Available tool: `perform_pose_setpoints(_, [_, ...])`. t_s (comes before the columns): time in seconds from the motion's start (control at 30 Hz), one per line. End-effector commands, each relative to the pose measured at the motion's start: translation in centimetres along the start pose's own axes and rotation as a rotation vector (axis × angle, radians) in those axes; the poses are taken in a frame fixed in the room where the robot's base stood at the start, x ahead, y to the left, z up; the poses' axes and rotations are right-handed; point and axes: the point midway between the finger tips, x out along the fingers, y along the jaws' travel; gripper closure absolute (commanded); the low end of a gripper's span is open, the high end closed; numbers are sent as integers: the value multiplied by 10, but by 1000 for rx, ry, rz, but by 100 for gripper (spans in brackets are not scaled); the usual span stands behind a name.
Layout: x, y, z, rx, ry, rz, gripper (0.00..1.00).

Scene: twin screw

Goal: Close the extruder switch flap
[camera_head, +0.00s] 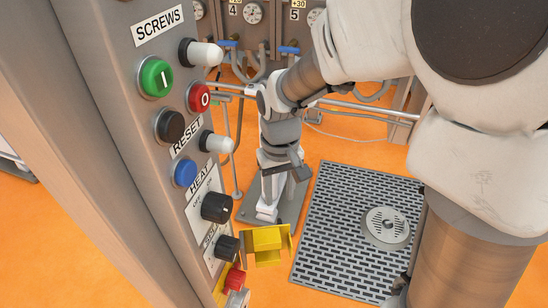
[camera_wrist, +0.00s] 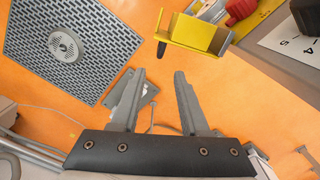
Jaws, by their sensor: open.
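The extruder switch flap (camera_head: 267,246) is a yellow, bracket-shaped plate near the bottom of the control panel in the head view. It stands out from the panel, swung open to the right, leaving the red switch (camera_head: 235,279) uncovered. In the wrist view the flap (camera_wrist: 200,34) is at the upper right, with the red switch (camera_wrist: 240,9) beside it. My gripper (camera_wrist: 158,74) is open and empty, its two grey fingers pointing toward the flap but apart from it.
The grey control panel (camera_head: 126,75) with buttons and black knobs (camera_head: 216,207) stands close on the left. A perforated floor grate (camera_head: 340,225) lies at the right on the orange floor. Pipes and gauges (camera_head: 252,13) are at the back.

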Motion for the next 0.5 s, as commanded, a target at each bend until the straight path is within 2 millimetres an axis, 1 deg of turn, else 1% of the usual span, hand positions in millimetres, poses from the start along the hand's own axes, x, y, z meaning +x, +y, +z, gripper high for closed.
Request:
perform_pose_setpoints(0.03, [16, 0, 2, 0, -6, 0, 55])
perform_pose_setpoints(0.2, [54, 0, 1, 0, -5, 0, 55])
perform_pose_setpoints(0.4, [94, 0, 1, 0, -4, 0, 55])
perform_pose_setpoints(0.5, [108, 0, 1, 0, -3, 0, 55])
